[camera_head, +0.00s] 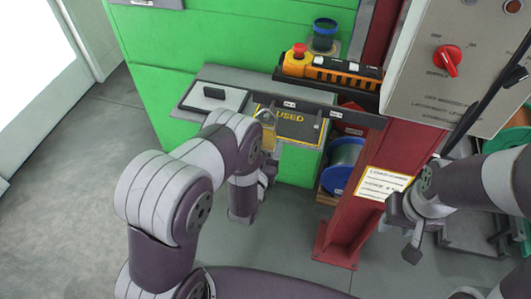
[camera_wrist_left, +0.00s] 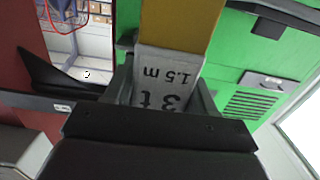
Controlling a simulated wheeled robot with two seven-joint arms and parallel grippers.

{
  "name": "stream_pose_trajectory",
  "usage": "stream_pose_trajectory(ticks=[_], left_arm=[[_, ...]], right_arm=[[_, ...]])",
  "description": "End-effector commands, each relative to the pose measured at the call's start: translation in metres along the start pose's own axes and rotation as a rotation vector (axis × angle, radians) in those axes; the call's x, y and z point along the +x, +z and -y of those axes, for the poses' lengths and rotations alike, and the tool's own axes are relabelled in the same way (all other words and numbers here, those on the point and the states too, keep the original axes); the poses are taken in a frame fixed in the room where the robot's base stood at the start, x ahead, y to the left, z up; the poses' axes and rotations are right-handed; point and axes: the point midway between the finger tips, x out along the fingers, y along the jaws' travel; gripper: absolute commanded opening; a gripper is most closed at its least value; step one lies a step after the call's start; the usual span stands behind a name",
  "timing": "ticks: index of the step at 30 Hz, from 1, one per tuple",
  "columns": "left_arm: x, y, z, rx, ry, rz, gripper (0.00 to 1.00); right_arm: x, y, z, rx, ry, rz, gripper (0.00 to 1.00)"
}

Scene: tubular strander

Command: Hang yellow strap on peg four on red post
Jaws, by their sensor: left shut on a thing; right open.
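The yellow strap (camera_head: 268,137) shows in the head view beside my left wrist, in front of the black bar. In the left wrist view the strap (camera_wrist_left: 182,22) runs up from its pale label marked "3 t 1.5 m" (camera_wrist_left: 165,75). My left gripper (camera_wrist_left: 165,90) is shut on the strap at this label; in the head view my arm partly hides it. The red post (camera_head: 355,215) stands to the right of it. A dark bar (camera_head: 325,112) with small white tags crosses the post; I cannot read the peg numbers. My right gripper (camera_head: 408,235) is open and empty, right of the post.
A grey panel with a red switch (camera_head: 447,60) is at right. A blue spool (camera_head: 342,170) stands behind the post. Floor at left is clear.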

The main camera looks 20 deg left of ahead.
Motion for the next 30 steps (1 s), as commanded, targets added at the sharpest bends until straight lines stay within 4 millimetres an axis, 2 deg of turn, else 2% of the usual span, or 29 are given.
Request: stream_pose_trajectory(ticks=[5,12,30], left_arm=[[0.015,0.001,0.000,0.000,0.000,-0.004,0.00],[0.027,0.014,0.000,0.000,-0.001,-0.003,0.00],[0.030,0.018,0.000,0.000,0.000,-0.003,0.00]], right_arm=[[0.006,0.001,0.000,0.000,0.000,0.000,0.43],[0.022,0.003,0.000,0.000,0.000,0.000,0.43],[0.027,0.003,0.000,0.000,0.000,0.000,0.43]])
